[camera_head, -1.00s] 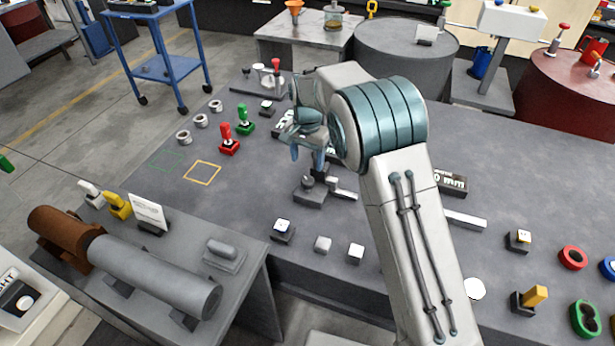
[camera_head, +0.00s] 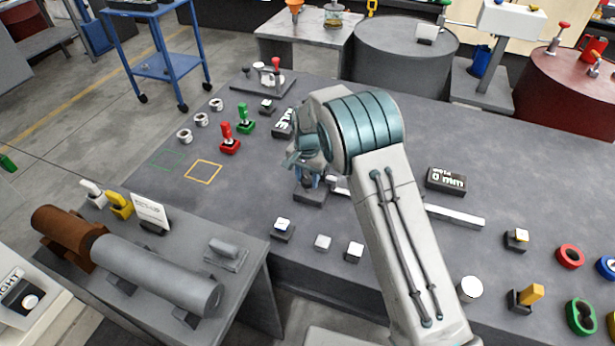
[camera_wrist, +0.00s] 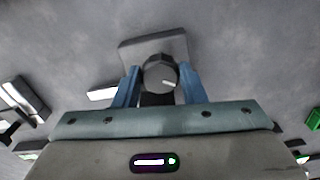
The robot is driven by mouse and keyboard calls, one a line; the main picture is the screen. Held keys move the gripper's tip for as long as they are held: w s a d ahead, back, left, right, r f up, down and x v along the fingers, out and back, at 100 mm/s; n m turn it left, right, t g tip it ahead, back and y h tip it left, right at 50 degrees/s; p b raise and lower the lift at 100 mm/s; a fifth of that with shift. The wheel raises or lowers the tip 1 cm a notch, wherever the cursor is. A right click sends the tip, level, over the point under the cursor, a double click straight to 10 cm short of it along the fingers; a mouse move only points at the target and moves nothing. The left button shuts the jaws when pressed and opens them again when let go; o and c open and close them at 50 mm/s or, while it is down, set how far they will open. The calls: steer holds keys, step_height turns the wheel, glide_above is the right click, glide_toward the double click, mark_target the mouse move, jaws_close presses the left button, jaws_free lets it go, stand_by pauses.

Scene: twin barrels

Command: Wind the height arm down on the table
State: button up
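A small device with a dark grey base (camera_head: 311,196) stands on the big grey table (camera_head: 385,240); I take it to be the height arm, though no readable label confirms this. In the wrist view its square base plate (camera_wrist: 128,46) and a round grey knob (camera_wrist: 155,74) with a white mark show. My gripper (camera_head: 308,180) points down over it. In the wrist view my gripper (camera_wrist: 159,68) has its two blue fingers on either side of the knob, with narrow gaps that look open. Contact is not clear. In the head view my wrist hides the knob.
Red (camera_head: 229,140) and green (camera_head: 245,119) handles stand to the left. Several small buttons line the front edge, including a white-topped one (camera_head: 282,229). A dark label block (camera_head: 446,181) and a pale bar (camera_head: 455,216) lie to the right. The table's back right is clear.

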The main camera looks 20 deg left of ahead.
mark_target(307, 179)
steer(key=shift+f+n+b, duration=0.15)
steer(key=shift+n+b, duration=0.6)
steer(key=shift+n, duration=0.05)
steer(key=shift+r+n, duration=0.2)
steer(key=shift+n, duration=0.6)
steer(key=o, duration=1)
step_height(307, 179, up, 14)
steer(key=shift+f+b, duration=0.1)
steer(key=shift+b, duration=0.75)
